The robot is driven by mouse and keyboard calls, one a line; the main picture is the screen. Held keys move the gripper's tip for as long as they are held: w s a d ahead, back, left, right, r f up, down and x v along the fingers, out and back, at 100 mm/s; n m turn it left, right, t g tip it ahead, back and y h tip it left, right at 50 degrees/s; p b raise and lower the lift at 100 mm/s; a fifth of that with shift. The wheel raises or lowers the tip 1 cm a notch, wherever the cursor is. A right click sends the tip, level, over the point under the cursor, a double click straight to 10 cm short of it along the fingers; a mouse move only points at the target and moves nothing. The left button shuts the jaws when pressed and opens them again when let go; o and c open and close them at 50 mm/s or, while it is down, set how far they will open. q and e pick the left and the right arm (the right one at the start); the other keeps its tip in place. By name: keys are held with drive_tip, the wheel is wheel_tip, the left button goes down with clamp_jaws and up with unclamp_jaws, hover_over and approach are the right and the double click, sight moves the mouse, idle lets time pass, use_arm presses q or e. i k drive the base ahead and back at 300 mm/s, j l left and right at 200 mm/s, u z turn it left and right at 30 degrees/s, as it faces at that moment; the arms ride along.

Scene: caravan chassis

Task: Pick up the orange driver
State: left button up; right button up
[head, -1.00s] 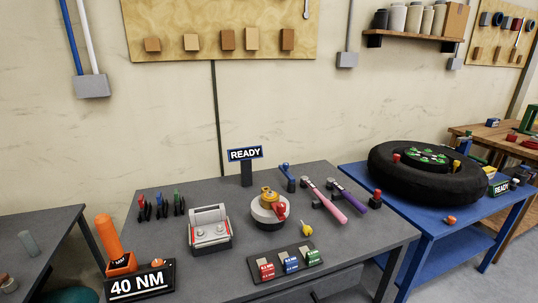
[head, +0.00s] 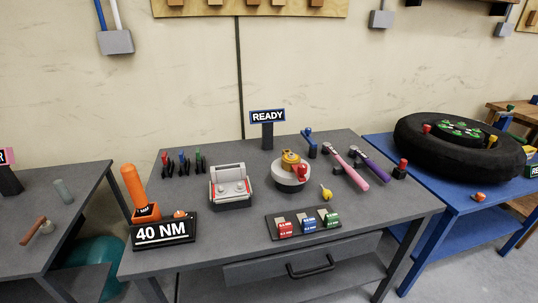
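The orange driver (head: 134,187) stands nearly upright, leaning slightly left, in an orange holder (head: 148,213) at the front left of the grey table (head: 215,247). A black sign reading "40 NM" (head: 163,233) stands just in front of the holder. The driver's lower end is hidden in the holder. Neither of my grippers shows in the head view.
Pliers, a grey device (head: 231,186), a round fixture (head: 290,174) and a block tray (head: 303,226) share the table. A READY sign (head: 267,117) stands at the back. A second table is at left; a blue table with a tyre (head: 458,148) is at right.

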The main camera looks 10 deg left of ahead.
sight(129, 173)
drive_tip(key=u, duration=1.25)
